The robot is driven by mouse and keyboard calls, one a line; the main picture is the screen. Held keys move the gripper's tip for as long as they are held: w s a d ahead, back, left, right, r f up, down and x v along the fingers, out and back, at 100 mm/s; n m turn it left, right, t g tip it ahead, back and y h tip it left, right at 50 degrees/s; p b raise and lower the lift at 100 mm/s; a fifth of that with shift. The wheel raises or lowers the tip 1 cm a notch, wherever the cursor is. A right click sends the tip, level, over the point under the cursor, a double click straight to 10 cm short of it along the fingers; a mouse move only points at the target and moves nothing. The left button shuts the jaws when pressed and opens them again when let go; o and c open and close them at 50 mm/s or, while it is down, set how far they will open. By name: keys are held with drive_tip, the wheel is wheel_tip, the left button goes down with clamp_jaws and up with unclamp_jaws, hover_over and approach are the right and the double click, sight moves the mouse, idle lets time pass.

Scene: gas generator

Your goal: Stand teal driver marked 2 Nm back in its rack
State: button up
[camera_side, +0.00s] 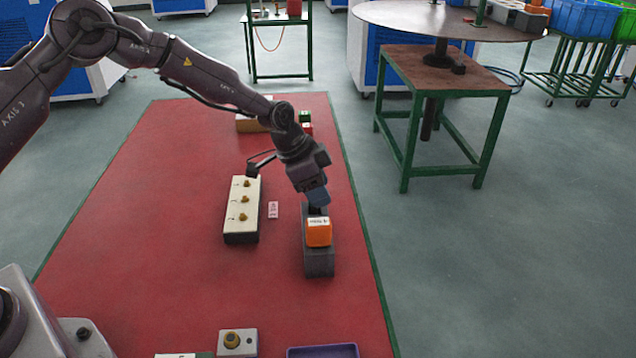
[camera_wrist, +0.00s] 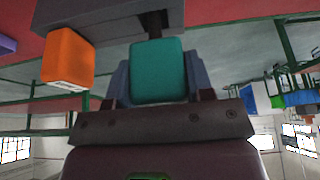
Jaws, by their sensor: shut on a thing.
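My gripper (camera_side: 318,197) is shut on the teal driver (camera_wrist: 158,72), whose block-shaped handle sits between the two blue-grey fingers in the wrist view. The side view does not clearly show the teal handle, which the fingers hide. A dark shaft (camera_wrist: 155,22) runs from the handle to the dark grey rack (camera_wrist: 108,12). I cannot tell how deep the shaft sits in the rack. The rack (camera_side: 319,263) also shows in the side view, below my gripper. An orange driver (camera_side: 318,235) with a white label stands in it, close beside my gripper; it also shows in the wrist view (camera_wrist: 66,58).
A white-topped block (camera_side: 241,225) with three brass fittings stands left of the rack, with a pink tag (camera_side: 272,210) between them. A purple tray (camera_side: 322,351) and a small brass-ringed block (camera_side: 238,350) lie at the front. The red mat (camera_side: 150,220) is clear at left.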

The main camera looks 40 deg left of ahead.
drive_tip(key=shift+f, duration=1)
drive_tip(key=shift+f, duration=0.2)
drive_tip(key=o, duration=1)
drive_tip(key=v, duration=1.3)
